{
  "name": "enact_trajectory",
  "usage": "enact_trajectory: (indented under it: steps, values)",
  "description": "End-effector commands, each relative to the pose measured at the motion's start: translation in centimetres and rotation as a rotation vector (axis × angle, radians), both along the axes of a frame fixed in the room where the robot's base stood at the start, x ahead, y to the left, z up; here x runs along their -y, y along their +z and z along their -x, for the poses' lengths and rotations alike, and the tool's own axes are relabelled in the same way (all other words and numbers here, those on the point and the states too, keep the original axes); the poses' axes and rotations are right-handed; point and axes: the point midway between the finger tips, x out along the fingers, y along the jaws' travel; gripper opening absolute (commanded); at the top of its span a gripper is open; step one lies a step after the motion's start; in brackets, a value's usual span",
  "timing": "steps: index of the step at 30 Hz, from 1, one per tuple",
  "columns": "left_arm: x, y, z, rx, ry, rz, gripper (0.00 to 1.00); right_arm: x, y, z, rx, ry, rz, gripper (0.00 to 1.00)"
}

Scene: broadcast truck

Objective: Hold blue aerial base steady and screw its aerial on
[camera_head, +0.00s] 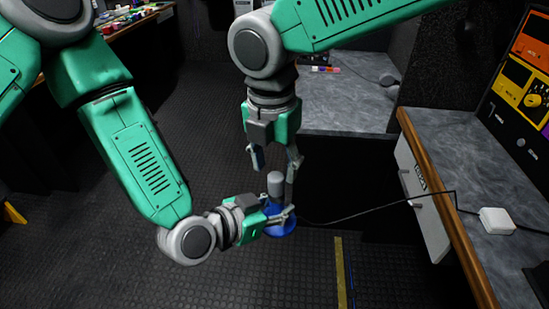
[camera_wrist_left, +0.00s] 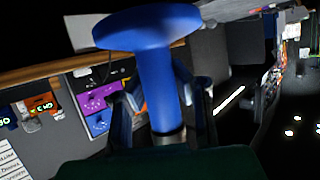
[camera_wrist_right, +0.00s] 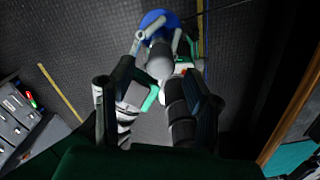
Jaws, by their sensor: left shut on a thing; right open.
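The blue aerial base (camera_head: 281,228) has a wide round foot and a narrower stem. My left gripper (camera_head: 279,212) is shut on its stem and holds it above the floor. It fills the middle of the left wrist view (camera_wrist_left: 157,80), with a metal collar at the stem's end. A grey rounded cylinder (camera_head: 275,184), seemingly the aerial, stands on top of the base; whether it is threaded on cannot be told. My right gripper (camera_head: 273,170) points down from above, open, its fingers on either side of the cylinder. The right wrist view shows the cylinder (camera_wrist_right: 160,60) between them.
A thin dark cable (camera_head: 375,211) runs from near the base to a white box (camera_head: 497,220) on the grey counter (camera_head: 480,170) at right. The counter's wooden edge (camera_head: 440,200) is close by. Another grey worktop (camera_head: 345,105) lies behind.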

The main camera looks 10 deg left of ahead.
Motion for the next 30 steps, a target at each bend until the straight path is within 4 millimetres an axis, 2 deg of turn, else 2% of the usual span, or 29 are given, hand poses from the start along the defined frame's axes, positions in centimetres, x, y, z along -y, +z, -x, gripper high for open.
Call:
enact_trajectory:
  steps: [6, 12, 17, 25, 28, 29, 30]
  values:
    - [0.0, 0.1, -0.1, 0.002, 0.0, 0.001, 0.0, 0.1, -3.6, -0.1, -0.003, 0.0, 0.001, 0.43]
    - [0.0, 0.1, 0.0, 0.002, 0.0, 0.001, 0.0, 0.2, -6.0, -0.2, -0.002, -0.001, 0.0, 0.43]
    - [0.1, 0.1, 0.0, 0.002, 0.0, 0.001, 0.0, 0.2, -6.8, -0.3, -0.001, -0.001, -0.001, 0.43]
    - [0.1, 0.1, 0.0, 0.002, 0.0, 0.001, 0.0, 0.2, -6.8, -0.3, -0.001, -0.001, -0.001, 0.43]
    - [0.1, 0.1, 0.0, 0.002, 0.0, 0.001, 0.0, 0.2, -6.8, -0.3, -0.001, -0.001, -0.001, 0.08]
    - [0.1, 0.1, 0.0, 0.002, 0.0, 0.001, 0.0, 0.2, -6.8, -0.3, -0.001, -0.001, -0.001, 0.0]
    - [0.1, 0.1, 0.0, 0.002, 0.0, 0.001, 0.0, 0.2, -6.8, -0.3, 0.0, -0.001, -0.002, 0.0]
